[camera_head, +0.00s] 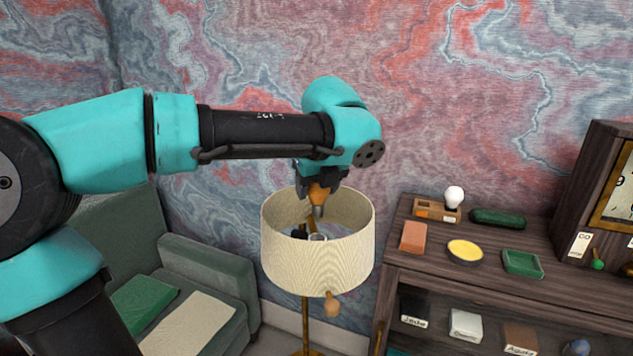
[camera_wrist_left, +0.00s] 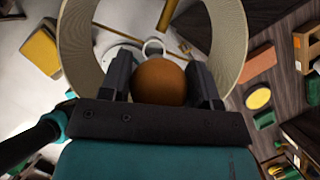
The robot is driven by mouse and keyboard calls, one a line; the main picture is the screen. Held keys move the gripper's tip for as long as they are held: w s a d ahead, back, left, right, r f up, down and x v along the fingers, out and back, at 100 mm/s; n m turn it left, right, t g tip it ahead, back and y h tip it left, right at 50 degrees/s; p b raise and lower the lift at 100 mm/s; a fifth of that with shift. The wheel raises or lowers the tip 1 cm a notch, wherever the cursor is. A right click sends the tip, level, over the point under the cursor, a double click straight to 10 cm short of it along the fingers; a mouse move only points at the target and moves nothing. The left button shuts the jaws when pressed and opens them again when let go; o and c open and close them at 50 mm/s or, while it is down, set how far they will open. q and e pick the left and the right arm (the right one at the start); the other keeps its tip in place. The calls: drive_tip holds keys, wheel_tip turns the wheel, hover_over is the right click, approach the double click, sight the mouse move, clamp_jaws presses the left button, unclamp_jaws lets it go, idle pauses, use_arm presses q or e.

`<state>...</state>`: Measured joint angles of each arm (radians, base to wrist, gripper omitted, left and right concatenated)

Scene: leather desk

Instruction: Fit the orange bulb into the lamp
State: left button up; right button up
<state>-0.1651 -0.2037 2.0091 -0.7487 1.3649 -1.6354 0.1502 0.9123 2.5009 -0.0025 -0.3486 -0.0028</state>
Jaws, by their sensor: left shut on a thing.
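My left gripper (camera_head: 320,183) is shut on the orange bulb (camera_head: 318,196) above the open top of the lamp (camera_head: 318,250). The bulb points down, its metal base near the level of the shade's upper rim. In the left wrist view the bulb (camera_wrist_left: 162,80) sits between the two fingers (camera_wrist_left: 162,85). Beyond it the pale ring of the lamp's socket (camera_wrist_left: 153,47) shows inside the shade (camera_wrist_left: 75,50), apart from the bulb in the picture. The gap between bulb base and socket is hard to judge. My right gripper is not in view.
A dark wooden cabinet (camera_head: 405,262) stands at the right. On it are a white bulb (camera_head: 453,196) in a wooden holder, an orange block (camera_head: 413,237), a yellow dish (camera_head: 464,251) and a green tray (camera_head: 522,263). A green sofa (camera_head: 215,272) stands at the left. A wooden pull knob (camera_head: 332,306) hangs below the shade.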

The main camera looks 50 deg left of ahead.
sight(316, 201)
use_arm(q)
drive_tip(key=shift+f, duration=3.75)
drive_tip(key=shift+f, duration=0.15)
drive_tip(key=o, duration=1)
drive_tip(key=shift+r, duration=4.5)
drive_tip(key=shift+f, duration=0.15)
drive_tip(key=shift+f, duration=2.15)
